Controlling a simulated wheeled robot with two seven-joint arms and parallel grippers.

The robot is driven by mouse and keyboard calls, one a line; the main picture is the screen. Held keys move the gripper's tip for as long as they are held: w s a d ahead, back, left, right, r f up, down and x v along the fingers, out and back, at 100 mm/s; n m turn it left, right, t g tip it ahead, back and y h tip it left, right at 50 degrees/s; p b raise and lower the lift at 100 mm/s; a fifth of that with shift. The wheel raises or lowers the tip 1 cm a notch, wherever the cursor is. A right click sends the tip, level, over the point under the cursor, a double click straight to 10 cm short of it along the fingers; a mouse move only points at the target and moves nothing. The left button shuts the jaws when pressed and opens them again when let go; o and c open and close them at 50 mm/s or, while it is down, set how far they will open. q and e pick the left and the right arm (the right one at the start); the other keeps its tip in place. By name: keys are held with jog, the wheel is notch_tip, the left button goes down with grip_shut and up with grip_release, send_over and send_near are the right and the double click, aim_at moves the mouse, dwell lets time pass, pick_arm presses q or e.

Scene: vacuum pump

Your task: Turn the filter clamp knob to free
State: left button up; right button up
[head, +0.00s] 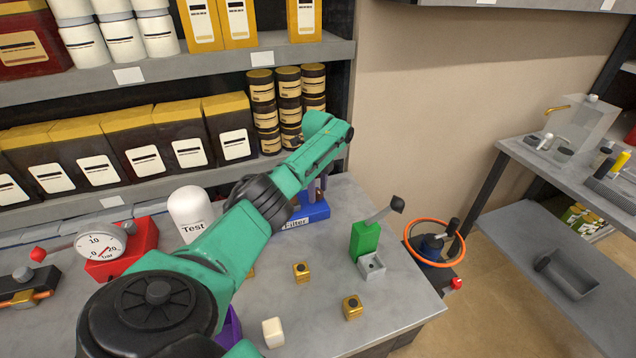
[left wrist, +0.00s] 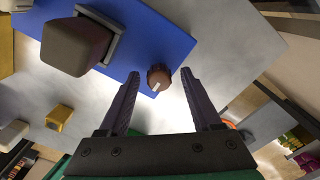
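The filter's blue base (head: 316,211), labelled "Filter", stands on the bench in the head view, its upper part mostly hidden by my left arm. In the left wrist view the blue base (left wrist: 150,35) carries a dark block-like body (left wrist: 75,46). A round brown knob (left wrist: 158,78) with a white mark sits near the edge of the blue base. My left gripper (left wrist: 160,72) is open, with one finger on each side of the knob and visible gaps to both. In the head view its fingers (head: 318,188) point down at the base. My right gripper is not in view.
A white "Test" cylinder (head: 190,208) and a red gauge (head: 125,250) stand left of the filter. A green lever block (head: 365,240) stands to the right. Small gold cubes (head: 301,272) and a white cube (head: 273,332) lie in front. Loaded shelves (head: 200,73) rise behind.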

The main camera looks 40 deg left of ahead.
aim_at(318, 191)
pick_arm(q)
notch_tip(318, 191, up, 14)
jog(key=b, duration=0.1)
jog(key=shift+r, duration=0.25)
dwell(0.5)
